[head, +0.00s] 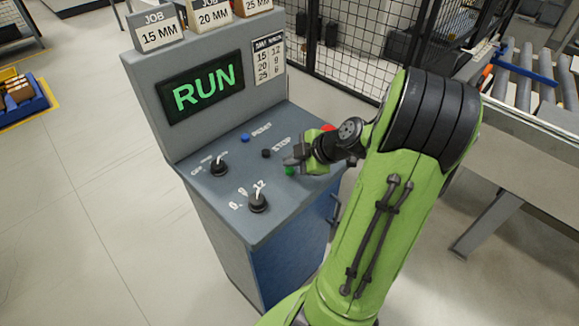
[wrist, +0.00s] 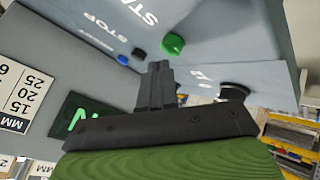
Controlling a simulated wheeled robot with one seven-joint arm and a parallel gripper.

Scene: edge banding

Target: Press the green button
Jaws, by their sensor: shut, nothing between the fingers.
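The green button (head: 290,171) is on the sloped top of the grey control console, just below my gripper's fingertips in the head view and partly covered by them. In the wrist view the green button (wrist: 173,44) stands out whole, just beyond and slightly right of the fingertips. My gripper (head: 291,160) is shut and empty, held over the console close to the button. In the wrist view the closed fingers (wrist: 158,70) point toward the panel. I cannot tell whether the fingertips touch the button. The console screen (head: 201,87) reads RUN in green.
A black button (head: 266,153) by the STOP label and a blue button (head: 245,137) sit left of the green one. Two black knobs, one (head: 219,167) farther back and one (head: 258,202) near the front edge, stand on the panel. A red part (head: 328,128) shows behind my wrist.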

